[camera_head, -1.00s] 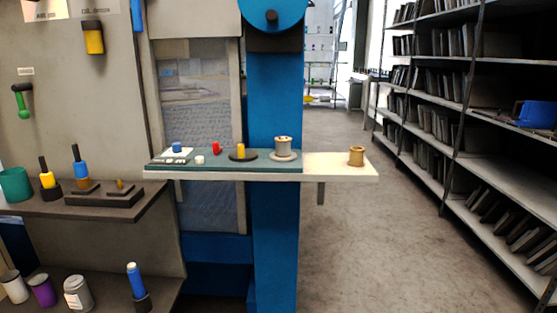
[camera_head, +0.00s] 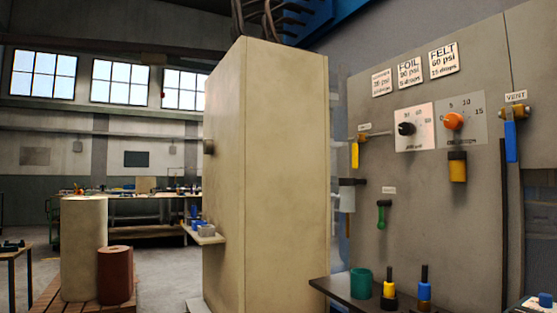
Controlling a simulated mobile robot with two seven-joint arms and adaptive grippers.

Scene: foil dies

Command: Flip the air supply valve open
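A grey panel (camera_head: 400,240) stands at the right in the head view. A yellow-handled valve (camera_head: 355,155) is at its left edge, its handle hanging down from a small horizontal fitting. The label above it (camera_head: 364,127) is too small to read, so I cannot confirm that this is the air supply valve. A blue-handled valve (camera_head: 511,141) under a VENT label (camera_head: 515,96) also hangs straight down, at the right. A green handle (camera_head: 382,214) hangs lower on the panel. Neither of my grippers is in view.
Black (camera_head: 406,129) and orange (camera_head: 454,121) knobs sit on the panel above a yellow-and-black part (camera_head: 457,166). A shelf (camera_head: 345,292) with a green cup (camera_head: 361,282) juts out below. A tall beige cabinet (camera_head: 268,180) stands left of the panel.

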